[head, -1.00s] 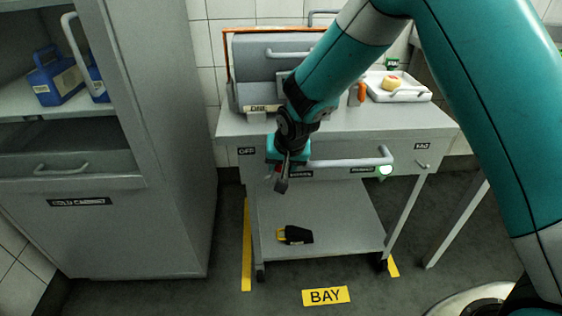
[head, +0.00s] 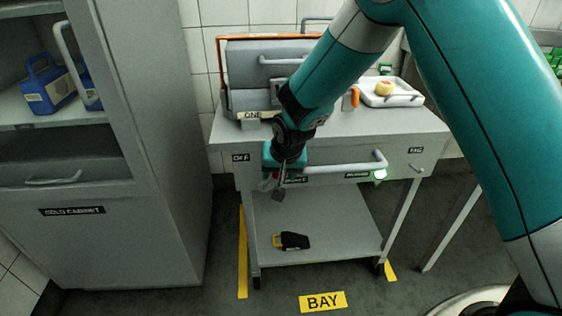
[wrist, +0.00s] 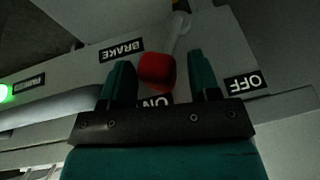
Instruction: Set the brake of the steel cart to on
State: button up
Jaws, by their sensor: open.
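The steel cart (head: 330,135) stands in the middle of the head view, with a push handle and an OFF label (head: 240,157) on its front. The brake lever's red knob (wrist: 157,70) shows in the wrist view on a pale rod (wrist: 181,32). My gripper (head: 281,190) is at the cart's front left; in the wrist view its open fingers (wrist: 159,60) stand on either side of the knob, with gaps visible. The ON label (wrist: 155,102) is partly hidden behind my gripper, close to the knob. The OFF label is to the right, the BRAKE label (wrist: 122,50) to the left.
A grey cold cabinet (head: 110,235) stands left of the cart. A black and yellow item (head: 291,241) lies on the cart's lower shelf. A white tray (head: 395,101) is on its top. A yellow BAY mark (head: 323,302) is on the clear floor in front.

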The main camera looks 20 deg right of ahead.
jog(key=p+v, duration=0.2)
jog(key=v, duration=1.5)
jog(key=shift+r, duration=0.1)
jog(key=s+r+n+g+y, duration=0.25)
jog(key=s+n, duration=0.25)
jog(key=s, duration=0.7)
jog(key=s+r+n+g+y, duration=0.15)
jog(key=s+r+n, duration=0.25)
jog(key=s, duration=0.9)
notch_tip(320, 180, up, 16)
jog(key=p, duration=1.6)
jog(key=shift+w+g+h+p, duration=0.3)
jog(key=shift+w+g+p, duration=0.05)
jog(key=shift+g+p, duration=0.05)
jog(key=shift+a+f, duration=0.1)
jog(key=shift+a, duration=0.1)
